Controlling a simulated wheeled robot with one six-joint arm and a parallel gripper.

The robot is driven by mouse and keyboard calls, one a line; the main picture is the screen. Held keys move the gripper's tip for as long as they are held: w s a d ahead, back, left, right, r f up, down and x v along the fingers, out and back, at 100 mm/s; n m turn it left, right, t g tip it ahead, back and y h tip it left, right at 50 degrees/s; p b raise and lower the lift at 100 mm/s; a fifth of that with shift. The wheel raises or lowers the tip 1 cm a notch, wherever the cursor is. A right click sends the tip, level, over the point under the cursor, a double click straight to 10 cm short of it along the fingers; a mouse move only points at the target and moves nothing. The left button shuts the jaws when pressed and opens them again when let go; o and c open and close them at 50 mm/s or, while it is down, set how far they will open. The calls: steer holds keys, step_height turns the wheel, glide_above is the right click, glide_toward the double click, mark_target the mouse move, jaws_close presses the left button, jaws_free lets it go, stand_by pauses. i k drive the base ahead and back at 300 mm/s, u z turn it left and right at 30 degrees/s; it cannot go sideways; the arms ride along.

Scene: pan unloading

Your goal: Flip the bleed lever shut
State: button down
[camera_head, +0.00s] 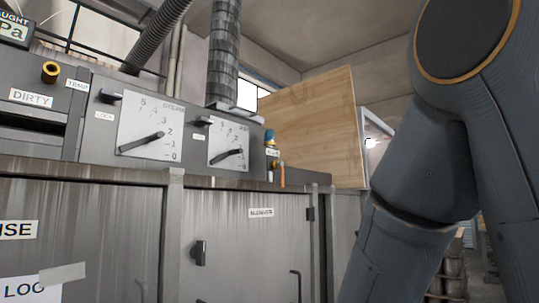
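A small orange lever (282,177) hangs straight down at the right end of the machine's upper panel. It sits by a small brass-coloured fitting, below a blue-topped part (270,137) and a small white label (272,153) too small to read surely. It may be the bleed lever; I cannot read the word there. My gripper is out of view. Only thick grey links of my arm fill the right side of the picture, to the right of the lever and apart from it in the picture.
Two dials (152,137) (228,144) with black pointers are on the panel, left of the lever. Below are metal doors with a dark knob (199,253) and bar handles. A wooden board (312,125) stands behind. A yellow-ringed knob (51,72) is at far left.

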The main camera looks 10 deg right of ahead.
mark_target(281, 164)
steer(key=u, duration=0.3)
steer(key=k, duration=0.7)
steer(key=u, duration=0.6)
steer(key=k, duration=0.65)
steer(key=u, duration=0.15)
steer(key=i, duration=1.4)
steer(key=z, duration=1.3)
steer(key=i, duration=0.4)
steer(key=z, duration=0.4)
